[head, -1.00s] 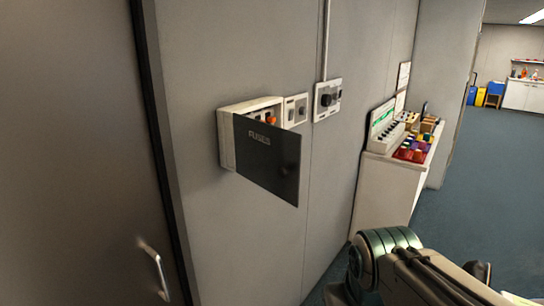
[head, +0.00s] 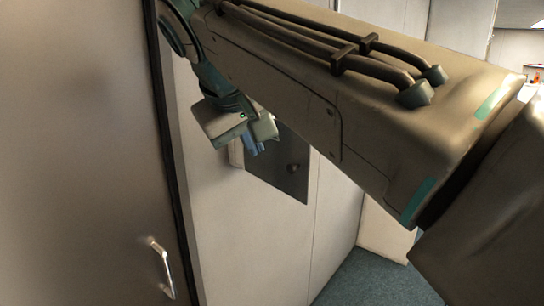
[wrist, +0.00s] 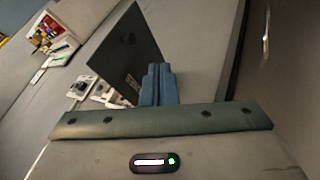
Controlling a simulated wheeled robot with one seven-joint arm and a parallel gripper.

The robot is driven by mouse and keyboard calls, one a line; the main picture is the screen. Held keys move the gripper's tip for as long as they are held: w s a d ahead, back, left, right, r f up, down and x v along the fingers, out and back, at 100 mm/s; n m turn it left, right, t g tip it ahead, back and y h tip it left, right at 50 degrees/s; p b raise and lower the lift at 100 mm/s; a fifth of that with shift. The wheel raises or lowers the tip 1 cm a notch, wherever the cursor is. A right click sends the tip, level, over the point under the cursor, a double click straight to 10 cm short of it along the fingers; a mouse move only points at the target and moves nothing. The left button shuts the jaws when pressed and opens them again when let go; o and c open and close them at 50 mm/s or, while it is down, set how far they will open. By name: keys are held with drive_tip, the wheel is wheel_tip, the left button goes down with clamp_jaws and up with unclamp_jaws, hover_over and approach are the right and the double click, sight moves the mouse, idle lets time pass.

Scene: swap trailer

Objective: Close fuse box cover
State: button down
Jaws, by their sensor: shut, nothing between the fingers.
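The fuse box cover (head: 280,172) is a dark panel, partly hidden behind my arm in the head view. In the wrist view the cover (wrist: 124,50) stands open, swung out from the wall, with lettering on its face. A white edge of the fuse box (head: 236,153) shows left of the cover; the rest of the box is hidden there. My gripper (head: 256,147) is shut and empty, in front of the box at the cover's upper left. In the wrist view its blue fingers (wrist: 158,84) are together, close to the cover's lettered face; contact cannot be told.
A grey door with a metal handle (head: 161,268) is at the left. White wall devices (wrist: 82,88) and a counter with coloured items (wrist: 55,38) lie beyond the box in the wrist view. Blue floor (head: 372,282) shows at lower right.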

drive_tip(key=w+d+f+p, duration=0.1)
drive_tip(key=w+d+f, duration=0.3)
drive_tip(key=w+f, duration=0.3)
drive_tip(key=shift+w+d+f, duration=0.3)
drive_tip(key=shift+w+d, duration=0.05)
drive_tip(key=shift+w, duration=0.1)
